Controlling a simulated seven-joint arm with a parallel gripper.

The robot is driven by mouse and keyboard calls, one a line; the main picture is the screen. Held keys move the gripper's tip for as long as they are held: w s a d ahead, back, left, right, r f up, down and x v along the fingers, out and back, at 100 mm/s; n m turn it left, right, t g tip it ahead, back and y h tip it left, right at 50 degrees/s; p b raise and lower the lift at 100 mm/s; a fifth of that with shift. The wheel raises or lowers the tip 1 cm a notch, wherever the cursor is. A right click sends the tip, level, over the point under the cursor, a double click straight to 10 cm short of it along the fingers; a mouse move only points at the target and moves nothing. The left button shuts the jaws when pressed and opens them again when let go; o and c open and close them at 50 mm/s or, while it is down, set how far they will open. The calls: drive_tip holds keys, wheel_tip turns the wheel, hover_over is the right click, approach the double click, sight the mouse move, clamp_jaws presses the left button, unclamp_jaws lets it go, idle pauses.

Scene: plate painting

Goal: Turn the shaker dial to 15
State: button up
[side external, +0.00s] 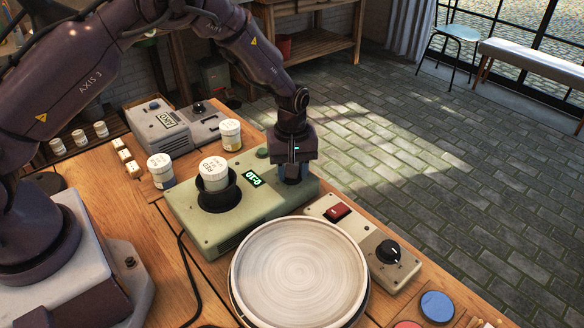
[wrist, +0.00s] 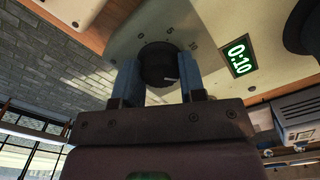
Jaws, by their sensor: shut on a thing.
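The shaker (side external: 230,224) is a pale green box on the wooden table, with a white jar (side external: 214,176) in its round black holder. Its lit green display (side external: 252,179) reads 0:10 in the wrist view (wrist: 238,58). The black shaker dial (wrist: 159,62) sits beside numbers on the panel, including 0 and 5. A small pale mark shows on the dial's near side. My gripper (side external: 292,178) points down over the shaker's right end. In the wrist view, its blue fingers (wrist: 160,80) are shut on the dial, one on each side. The side view hides the dial.
A round pale plate (side external: 300,270) stands in front of the shaker. Right of the plate is a control box with a red switch (side external: 337,212) and black knob (side external: 389,252). Jars (side external: 160,170) (side external: 231,135) and a grey device (side external: 158,128) stand behind the shaker.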

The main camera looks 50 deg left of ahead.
drive_tip(key=shift+m, duration=0.4)
drive_tip(key=o, duration=0.9)
wheel_tip(320, 180, up, 13)
idle(0.5)
